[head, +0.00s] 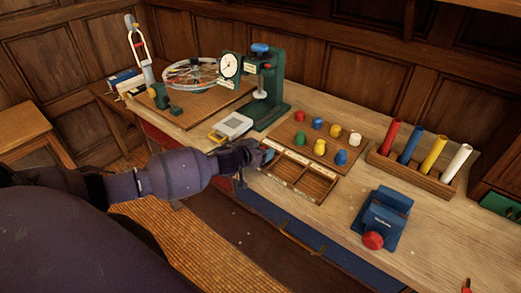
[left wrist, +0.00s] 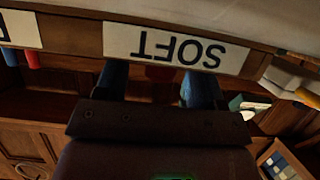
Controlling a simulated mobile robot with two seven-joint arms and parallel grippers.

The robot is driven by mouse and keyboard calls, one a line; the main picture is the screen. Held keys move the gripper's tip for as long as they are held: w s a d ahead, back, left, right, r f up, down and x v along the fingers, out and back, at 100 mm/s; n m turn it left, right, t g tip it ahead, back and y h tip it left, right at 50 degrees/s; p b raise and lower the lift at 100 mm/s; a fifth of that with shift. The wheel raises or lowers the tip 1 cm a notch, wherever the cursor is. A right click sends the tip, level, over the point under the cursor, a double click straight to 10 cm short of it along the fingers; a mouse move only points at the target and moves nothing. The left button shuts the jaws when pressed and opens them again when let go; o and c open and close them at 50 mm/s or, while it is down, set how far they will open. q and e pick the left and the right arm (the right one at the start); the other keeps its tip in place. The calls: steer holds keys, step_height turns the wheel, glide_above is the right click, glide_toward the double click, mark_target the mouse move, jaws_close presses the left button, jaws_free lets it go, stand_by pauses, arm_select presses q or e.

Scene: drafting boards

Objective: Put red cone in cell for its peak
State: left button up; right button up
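The red cone (head: 299,115) stands at the back left of a wooden board, its top small and rounded-looking at this size. The divided wooden tray (head: 318,190) lies in front of the board; its cells look empty. In the left wrist view a tray-like wooden edge carries an upside-down label reading SOFT (left wrist: 175,48); a second label is cut off at left. My left gripper (head: 262,157) is at the tray's left end. Its two blue fingers (left wrist: 155,85) are apart, beneath the label. A dark red patch shows between them; I cannot tell what it is. My right gripper is out of view.
A green press (head: 268,90) stands behind my gripper. A blue device (head: 383,218) and a rack of coloured cylinders (head: 410,174) are at right, with bare bench between.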

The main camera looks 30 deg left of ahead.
arm_select(q)
steer(key=shift+s+r, duration=0.15)
steer(key=d+v, duration=0.1)
steer(key=v, duration=1)
steer(key=s+d+f, duration=0.3)
steer(key=s+f, duration=0.1)
steer(key=s, duration=0.2)
steer(key=s+d+f+g+y, duration=0.1)
steer(key=s+d+f, duration=0.2)
steer(key=s+f, duration=0.2)
steer(key=s+d+f, duration=0.4)
steer(key=s, duration=0.4)
steer(key=shift+f+g+p, duration=0.25)
steer(key=shift+g+p, duration=0.05)
